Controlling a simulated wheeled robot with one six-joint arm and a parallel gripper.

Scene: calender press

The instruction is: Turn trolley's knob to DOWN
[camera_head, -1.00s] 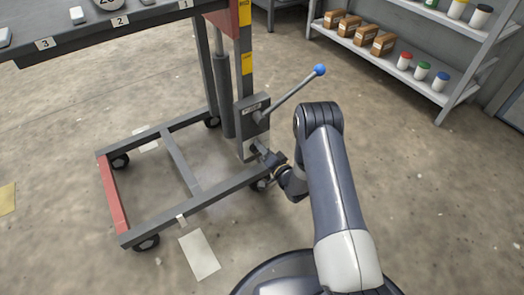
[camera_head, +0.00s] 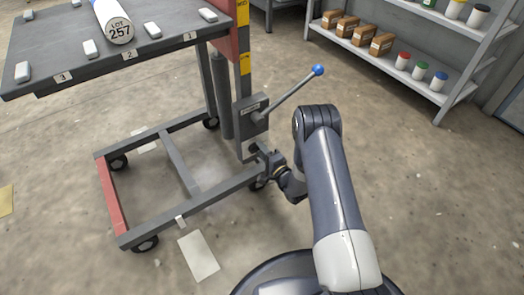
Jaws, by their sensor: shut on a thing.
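The trolley (camera_head: 188,205) stands at the left with a grey table top, a low frame on castors and an upright post. A small plate (camera_head: 250,108) on the post carries a lever with a blue ball (camera_head: 318,70). My gripper (camera_head: 264,156) is at the lower part of the post, below the lever plate, and shut. The knob is largely hidden by the gripper, which appears to be closed on it. The knob's markings are too small to read.
A white roll marked LOT 257 (camera_head: 116,27) lies on the table top among small white blocks and numbers 1, 2 and 3. A grey shelf (camera_head: 392,68) with boxes and jars stands at upper right. A paper sheet (camera_head: 199,256) lies on the floor.

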